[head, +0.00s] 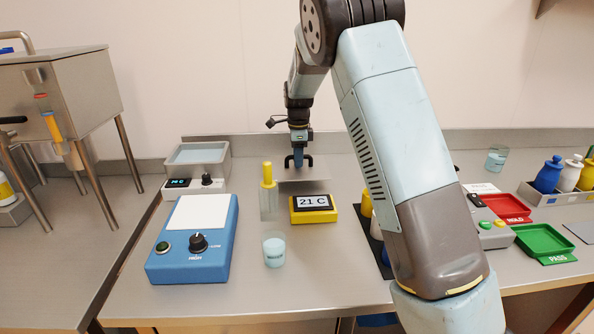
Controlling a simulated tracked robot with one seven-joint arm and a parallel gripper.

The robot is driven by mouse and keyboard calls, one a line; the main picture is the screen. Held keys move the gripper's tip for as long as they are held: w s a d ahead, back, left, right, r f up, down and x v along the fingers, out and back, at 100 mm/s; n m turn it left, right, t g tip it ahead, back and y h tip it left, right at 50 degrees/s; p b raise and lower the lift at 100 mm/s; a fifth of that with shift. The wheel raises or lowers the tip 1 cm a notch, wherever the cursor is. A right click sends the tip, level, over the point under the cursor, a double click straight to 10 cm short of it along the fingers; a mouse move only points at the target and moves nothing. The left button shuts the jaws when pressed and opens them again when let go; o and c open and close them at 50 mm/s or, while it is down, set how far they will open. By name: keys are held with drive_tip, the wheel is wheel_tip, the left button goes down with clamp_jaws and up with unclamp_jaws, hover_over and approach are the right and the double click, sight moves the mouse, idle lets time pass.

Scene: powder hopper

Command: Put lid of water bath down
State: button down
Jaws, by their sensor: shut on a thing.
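The water bath (210,176) is a grey box at the back left of the bench, with a small display and knob on its front. Its top is open and pale blue water shows inside. The lid (312,187) is a flat grey plate with a dark handle, to the right of the bath. My gripper (298,161) points down and is shut on the lid's handle. The lid looks level, at or just above the bench behind the yellow display; I cannot tell whether it touches. My fingers partly hide the handle.
A yellow display reading 21 C (314,215) stands just in front of the lid.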

drive_tip(key=shift+f, duration=2.1)
drive_tip(key=c, duration=1)
unclamp_jaws()
